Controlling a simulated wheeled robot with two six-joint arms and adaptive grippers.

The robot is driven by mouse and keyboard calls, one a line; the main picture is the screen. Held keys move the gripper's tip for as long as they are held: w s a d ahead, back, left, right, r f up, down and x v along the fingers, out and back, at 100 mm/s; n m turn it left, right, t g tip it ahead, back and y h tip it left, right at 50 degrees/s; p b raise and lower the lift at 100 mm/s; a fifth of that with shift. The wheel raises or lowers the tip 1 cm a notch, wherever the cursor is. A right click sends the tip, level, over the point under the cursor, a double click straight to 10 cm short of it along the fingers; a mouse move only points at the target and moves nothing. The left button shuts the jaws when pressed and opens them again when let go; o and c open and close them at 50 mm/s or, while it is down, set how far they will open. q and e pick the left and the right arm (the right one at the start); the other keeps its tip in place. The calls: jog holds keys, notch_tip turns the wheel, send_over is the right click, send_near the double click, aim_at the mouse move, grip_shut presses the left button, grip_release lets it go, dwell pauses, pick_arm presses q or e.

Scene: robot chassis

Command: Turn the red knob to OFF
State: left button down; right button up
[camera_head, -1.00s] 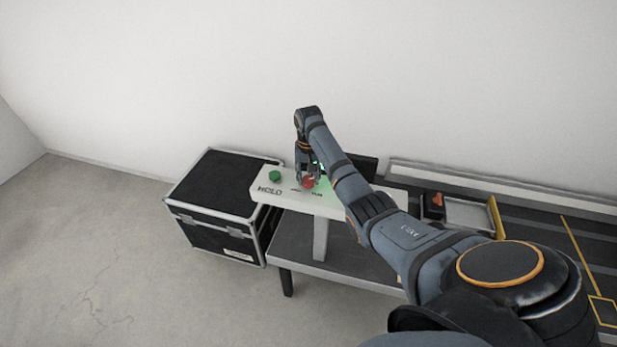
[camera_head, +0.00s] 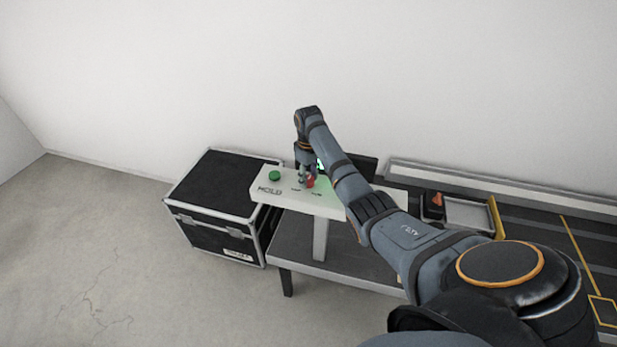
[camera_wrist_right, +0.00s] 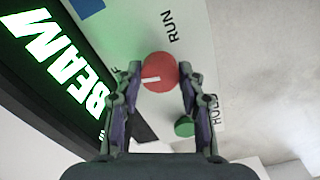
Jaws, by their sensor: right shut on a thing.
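The red knob (camera_head: 310,182) sits on a white panel (camera_head: 335,206). In the right wrist view the round red knob (camera_wrist_right: 158,73) has a white pointer line on its face. The line points left in that view, toward a label mostly hidden by a finger; RUN is printed at the upper right of the knob. My right gripper (camera_head: 306,178) is at the knob, and in the wrist view its two fingers (camera_wrist_right: 160,78) are shut on the knob from both sides. My left gripper is not in view.
A green button (camera_head: 275,175) is left of the knob, above the word HOLD. A screen lit with BEAM (camera_wrist_right: 55,70) stands close beside the fingers. A black case (camera_head: 215,190) stands left of the table. A tray (camera_head: 468,212) lies on the right.

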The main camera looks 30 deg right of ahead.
aim_at(309, 179)
jog(key=shift+n, duration=1.1)
jog(key=shift+r, duration=0.1)
jog(key=o, duration=1.2)
jog(key=shift+c, duration=0.2)
notch_tip(309, 179, up, 7)
jog(key=shift+r, duration=0.2)
